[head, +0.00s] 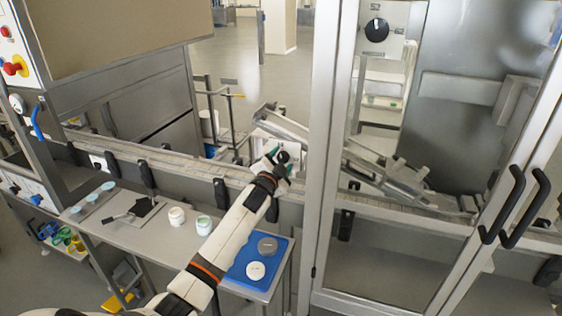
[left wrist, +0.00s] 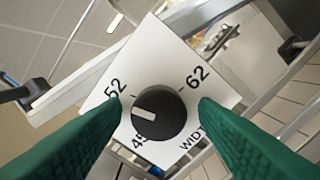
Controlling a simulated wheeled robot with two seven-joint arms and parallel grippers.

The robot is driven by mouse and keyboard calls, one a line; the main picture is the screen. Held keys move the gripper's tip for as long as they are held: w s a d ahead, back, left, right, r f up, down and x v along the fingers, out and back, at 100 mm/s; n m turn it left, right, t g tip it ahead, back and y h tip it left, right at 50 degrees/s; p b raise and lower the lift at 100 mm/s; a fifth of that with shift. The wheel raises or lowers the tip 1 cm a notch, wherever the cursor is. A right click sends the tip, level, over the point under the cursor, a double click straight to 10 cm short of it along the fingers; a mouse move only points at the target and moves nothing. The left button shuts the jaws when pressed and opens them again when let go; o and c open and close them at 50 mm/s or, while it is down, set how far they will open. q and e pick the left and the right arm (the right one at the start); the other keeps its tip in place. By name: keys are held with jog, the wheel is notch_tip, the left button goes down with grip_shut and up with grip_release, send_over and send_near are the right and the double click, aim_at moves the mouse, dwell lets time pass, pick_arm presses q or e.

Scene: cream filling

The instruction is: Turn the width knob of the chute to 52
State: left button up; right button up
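The width knob (left wrist: 165,120) is a round black dial on a tilted white plate (left wrist: 157,55) marked 45, 52, 62 and WIDTH. Its white pointer line aims left in the picture, between the 45 and 52 marks. My left gripper (left wrist: 160,106) is open, with one green finger on each side of the knob and a visible gap on both sides. In the head view my left gripper (head: 281,158) is at the chute by the conveyor and hides most of the knob. My right gripper is not in view.
The chute's metal arms (head: 285,126) stand close around the gripper. A glass door frame (head: 325,150) with black handles is just to the right. A side table (head: 150,235) below holds two jars (head: 177,216) and a blue tray (head: 238,270).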

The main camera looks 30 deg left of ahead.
pick_arm(q)
jog(key=b+v, duration=0.2)
jog(key=v, duration=1)
dwell(0.5)
